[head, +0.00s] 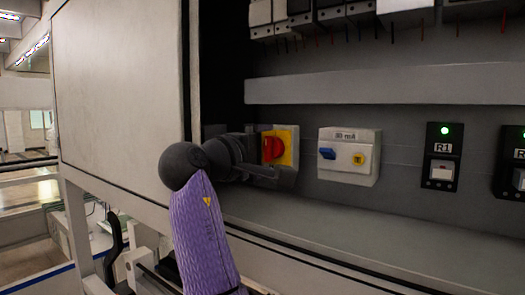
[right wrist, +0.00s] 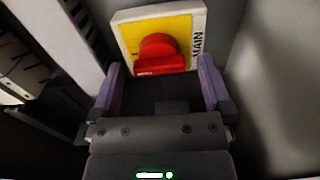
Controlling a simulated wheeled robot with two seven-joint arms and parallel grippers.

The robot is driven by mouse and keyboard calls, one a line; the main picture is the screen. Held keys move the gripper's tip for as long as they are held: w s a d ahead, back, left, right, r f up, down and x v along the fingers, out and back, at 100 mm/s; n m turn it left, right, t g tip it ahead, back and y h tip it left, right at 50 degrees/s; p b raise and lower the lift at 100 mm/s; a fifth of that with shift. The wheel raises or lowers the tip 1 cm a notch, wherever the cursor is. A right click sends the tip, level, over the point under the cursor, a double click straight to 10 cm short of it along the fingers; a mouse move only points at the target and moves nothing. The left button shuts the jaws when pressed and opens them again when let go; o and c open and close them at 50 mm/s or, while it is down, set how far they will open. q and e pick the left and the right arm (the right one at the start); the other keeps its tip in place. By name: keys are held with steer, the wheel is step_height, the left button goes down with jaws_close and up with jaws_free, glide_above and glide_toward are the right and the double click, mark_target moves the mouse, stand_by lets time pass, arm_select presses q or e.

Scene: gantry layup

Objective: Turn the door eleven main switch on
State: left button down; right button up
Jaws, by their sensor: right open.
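The main switch (head: 273,149) is a red rotary knob on a yellow plate, mounted on the grey cabinet's back wall near the left side of the opening. In the right wrist view, its red knob (right wrist: 159,55) is straight ahead, with "MAIN" on the plate's white right edge. The knob's bar lies across that view; I cannot tell whether it is on or off. My right gripper (right wrist: 161,88) is open and empty, its two purple-padded fingers on either side of the knob's line, short of it. In the head view the right gripper (head: 268,163) partly covers the switch. My left gripper is not in view.
Right of the switch is a white box (head: 349,157) with a blue knob and a yellow button. Further right is a black R1 unit (head: 442,156) with a green light. An open door panel (head: 120,85) stands left. A grey duct (head: 390,88) runs above.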

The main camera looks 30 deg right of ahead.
steer(key=shift+a, duration=0.15)
steer(key=b+v, duration=0.4)
steer(key=v, duration=0.5)
steer(key=shift+s+a+b, duration=0.2)
steer(key=shift+a+b, duration=0.1)
